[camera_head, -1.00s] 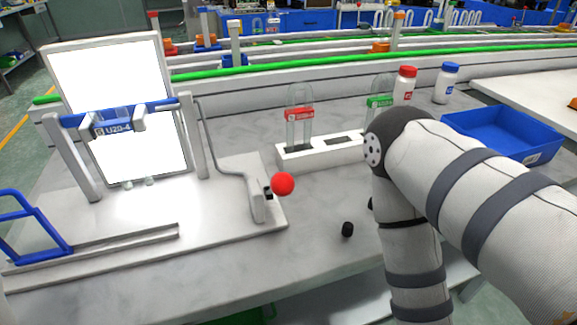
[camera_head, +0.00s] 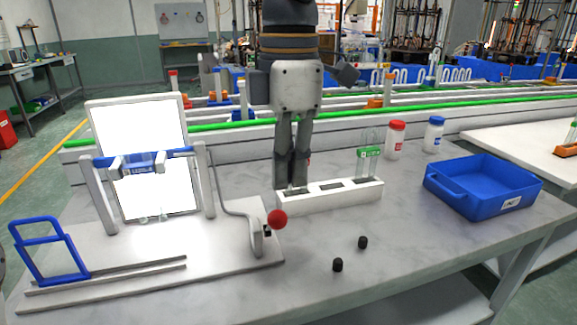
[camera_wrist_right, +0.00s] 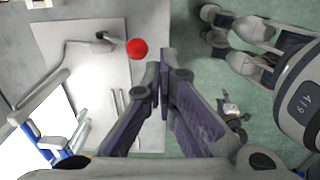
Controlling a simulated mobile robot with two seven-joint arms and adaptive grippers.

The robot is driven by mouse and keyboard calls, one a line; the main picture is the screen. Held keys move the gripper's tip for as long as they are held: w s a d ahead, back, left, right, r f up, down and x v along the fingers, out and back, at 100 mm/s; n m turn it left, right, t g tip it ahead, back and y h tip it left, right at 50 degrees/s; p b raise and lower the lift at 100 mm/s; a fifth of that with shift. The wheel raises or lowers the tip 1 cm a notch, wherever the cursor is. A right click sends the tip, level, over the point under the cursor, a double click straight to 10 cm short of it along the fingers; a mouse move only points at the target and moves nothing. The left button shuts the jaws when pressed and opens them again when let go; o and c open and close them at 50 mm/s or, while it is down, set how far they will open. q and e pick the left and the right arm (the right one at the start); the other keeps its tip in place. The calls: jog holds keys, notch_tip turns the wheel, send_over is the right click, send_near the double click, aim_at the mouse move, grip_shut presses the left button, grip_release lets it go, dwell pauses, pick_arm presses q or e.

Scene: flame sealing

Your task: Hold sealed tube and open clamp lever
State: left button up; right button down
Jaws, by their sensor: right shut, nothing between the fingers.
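The clamp stand holds a piece with a blue label (camera_head: 140,163) under its blue crossbar (camera_head: 110,160), in front of a bright panel. The bent clamp lever ends in a red ball (camera_head: 277,219) at the stand's right. The ball also shows in the wrist view (camera_wrist_right: 137,49). My right gripper (camera_head: 293,184) is shut and empty, pointing down over the left end of the white rack (camera_head: 335,202), behind and above the ball. It hides most of that slot; a bit of red shows beside its fingers. A green-labelled tube (camera_head: 369,153) stands in the rack. My left gripper is out of view.
Two black caps (camera_head: 337,265) lie on the table front. A blue tray (camera_head: 483,188) is at the right, with red-capped (camera_head: 395,140) and blue-capped (camera_head: 434,134) bottles behind. A blue-handled frame (camera_head: 50,250) stands at the left. The front right table is clear.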

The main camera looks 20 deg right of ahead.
notch_tip(320, 180, down, 11)
jog(key=shift+r, duration=0.15)
dwell(0.4)
